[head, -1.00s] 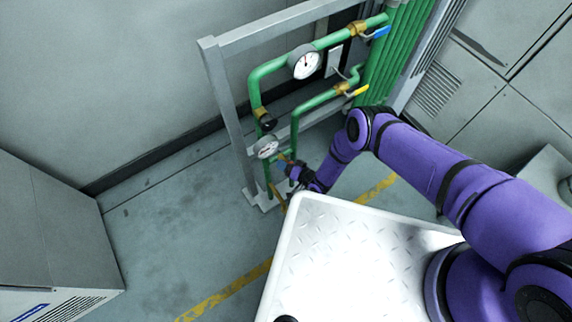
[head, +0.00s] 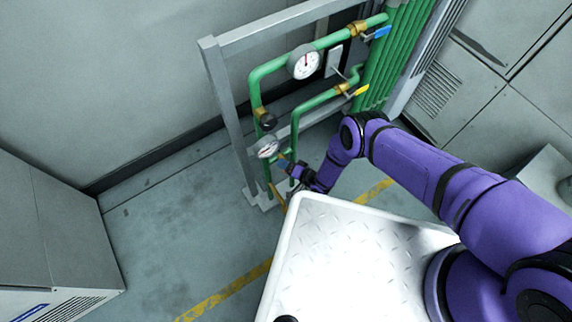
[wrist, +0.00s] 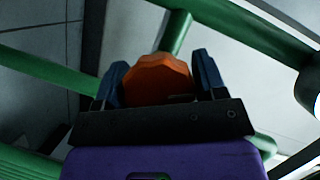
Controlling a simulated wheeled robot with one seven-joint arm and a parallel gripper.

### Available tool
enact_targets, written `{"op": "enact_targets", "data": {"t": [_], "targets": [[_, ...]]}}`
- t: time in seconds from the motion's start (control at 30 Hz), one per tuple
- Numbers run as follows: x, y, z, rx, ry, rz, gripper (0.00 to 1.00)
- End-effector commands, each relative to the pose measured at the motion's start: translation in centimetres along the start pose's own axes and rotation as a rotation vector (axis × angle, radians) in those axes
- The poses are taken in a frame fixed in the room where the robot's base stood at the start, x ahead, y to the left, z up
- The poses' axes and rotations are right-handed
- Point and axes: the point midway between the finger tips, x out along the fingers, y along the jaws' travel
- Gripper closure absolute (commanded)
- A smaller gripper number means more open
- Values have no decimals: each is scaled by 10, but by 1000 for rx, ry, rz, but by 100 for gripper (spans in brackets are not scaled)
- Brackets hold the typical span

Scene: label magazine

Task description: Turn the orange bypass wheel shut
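The orange bypass wheel (wrist: 157,80) is in the middle of the wrist view, on a green pipe. The two blue fingers of my gripper (wrist: 160,82) stand on opposite sides of it and appear to touch its rim. The gripper's dark base hides the near edge of the wheel. In the head view my gripper (head: 285,166) is low at the pipe frame, beside the lower gauge. Only a small bit of orange shows there, so the wheel is mostly hidden by the gripper.
Green pipes (head: 318,102) on a grey frame (head: 229,110) carry an upper gauge (head: 304,62), a lower gauge (head: 267,147), a blue lever (head: 381,33) and a yellow lever (head: 360,91). A grey cabinet (head: 50,235) stands at left. Floor between is clear.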

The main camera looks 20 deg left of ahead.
Motion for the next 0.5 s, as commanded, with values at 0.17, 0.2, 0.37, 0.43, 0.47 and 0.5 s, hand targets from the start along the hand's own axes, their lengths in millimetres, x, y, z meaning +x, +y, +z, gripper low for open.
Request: {"op": "enact_targets", "data": {"t": [0.17, 0.2, 0.37, 0.43, 0.47, 0.5], "targets": [[0, 0, 0, 0, 0, 0, 16], [0, 0, 0, 0, 0, 0, 16], [-1, 0, 0, 0, 0, 0, 16], [-5, 0, 0, 0, -1, 1, 16], [-8, 0, 0, 1, -1, 1, 16], [-12, 0, 0, 1, 0, 1, 16]]}}
